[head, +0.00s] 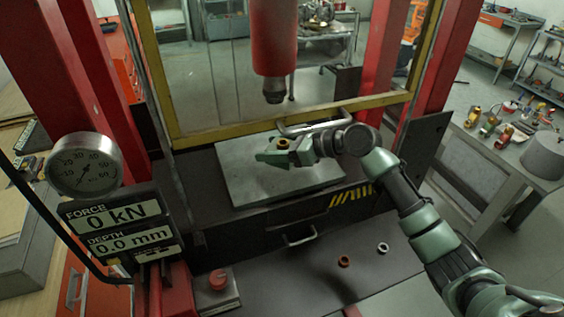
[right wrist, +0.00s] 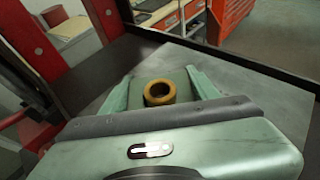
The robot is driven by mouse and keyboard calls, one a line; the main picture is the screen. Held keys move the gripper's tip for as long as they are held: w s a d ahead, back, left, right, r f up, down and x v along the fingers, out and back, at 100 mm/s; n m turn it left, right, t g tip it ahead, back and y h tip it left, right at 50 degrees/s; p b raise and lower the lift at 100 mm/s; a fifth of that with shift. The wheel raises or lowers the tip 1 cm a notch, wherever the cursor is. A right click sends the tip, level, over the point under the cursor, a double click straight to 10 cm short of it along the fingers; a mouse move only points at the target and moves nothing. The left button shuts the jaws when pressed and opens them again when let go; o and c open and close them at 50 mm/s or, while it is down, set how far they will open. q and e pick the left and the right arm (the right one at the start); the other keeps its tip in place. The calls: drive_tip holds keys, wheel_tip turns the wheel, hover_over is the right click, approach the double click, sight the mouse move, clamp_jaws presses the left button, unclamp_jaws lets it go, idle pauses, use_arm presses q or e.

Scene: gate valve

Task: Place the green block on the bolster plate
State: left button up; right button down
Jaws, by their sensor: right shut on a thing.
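My right gripper (head: 278,153) is over the middle of the grey bolster plate (head: 240,190), under the red press ram (head: 274,50). In the right wrist view its two fingers are closed on either side of the green block (right wrist: 180,77). A brass-coloured ring (right wrist: 159,92) sits on top of the block and also shows in the head view (head: 283,143). The fingers hide much of the block, and I cannot tell whether its underside touches the plate. The plate (right wrist: 235,108) spreads around the gripper in the wrist view. My left gripper is not in view.
A yellow guard frame (head: 290,128) stands behind the plate, with red press columns at both sides. A gauge (head: 84,164) and a force display reading 0 kN (head: 117,222) are at left. Two small rings (head: 344,261) (head: 383,247) lie on the dark front surface.

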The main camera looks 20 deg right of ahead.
drive_tip(key=w, duration=0.5)
drive_tip(key=shift+w+r, duration=0.25)
drive_tip(key=shift+w, duration=0.05)
wheel_tip(320, 180, down, 4)
drive_tip(key=b, duration=0.5)
drive_tip(key=shift+r, duration=0.3)
drive_tip(key=shift+s, duration=0.1)
drive_tip(key=shift+c, duration=2)
unclamp_jaws()
drive_tip(key=shift+f, duration=0.35)
drive_tip(key=shift+s+a, duration=0.1)
drive_tip(key=shift+s, duration=0.05)
drive_tip(key=shift+r, duration=0.1)
